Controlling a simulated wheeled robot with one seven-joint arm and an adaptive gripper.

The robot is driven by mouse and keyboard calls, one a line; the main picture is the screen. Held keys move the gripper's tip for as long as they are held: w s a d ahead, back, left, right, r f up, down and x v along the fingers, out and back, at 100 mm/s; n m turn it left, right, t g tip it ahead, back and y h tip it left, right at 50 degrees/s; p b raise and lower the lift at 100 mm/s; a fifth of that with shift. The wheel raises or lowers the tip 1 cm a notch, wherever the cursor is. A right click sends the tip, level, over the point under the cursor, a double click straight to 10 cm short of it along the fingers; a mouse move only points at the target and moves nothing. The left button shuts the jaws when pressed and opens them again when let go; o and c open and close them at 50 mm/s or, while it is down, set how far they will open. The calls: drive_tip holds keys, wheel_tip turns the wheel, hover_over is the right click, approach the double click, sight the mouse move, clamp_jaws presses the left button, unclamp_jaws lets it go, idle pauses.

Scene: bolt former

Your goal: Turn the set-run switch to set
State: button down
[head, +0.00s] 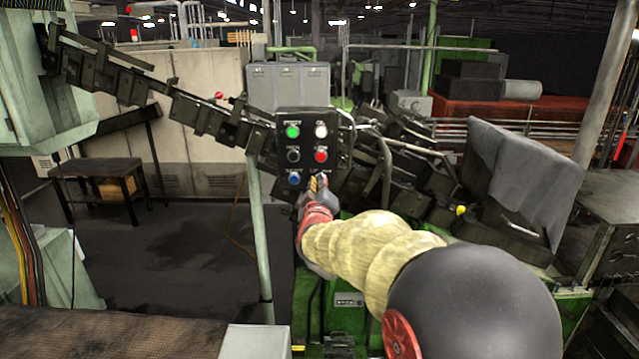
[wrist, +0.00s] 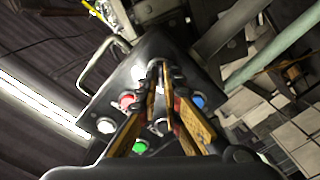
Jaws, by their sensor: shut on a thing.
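The dark control panel (head: 308,128) stands on a pale post in the middle of the head view. The set-run switch is at the panel's lower right, mostly hidden by my gripper (head: 318,183). In the wrist view my gripper (wrist: 161,72) has its two orange-brown fingers converging at the far end of the panel (wrist: 95,113). The fingertips are shut on the switch. Its handle is too small and covered for its setting to be read.
A green button (head: 292,131), a white button (head: 321,131), a red button (head: 321,155), a black knob (head: 293,155) and a blue button (head: 294,178) sit close to the switch. A dark chain conveyor (head: 190,108) runs behind the panel. Open floor lies at left.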

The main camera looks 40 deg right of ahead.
idle(0.4)
drive_tip(key=c, duration=2)
unclamp_jaws()
drive_tip(key=shift+o, duration=0.2)
drive_tip(key=shift+a, duration=0.1)
drive_tip(key=v, duration=1.2)
drive_tip(key=shift+f, duration=0.1)
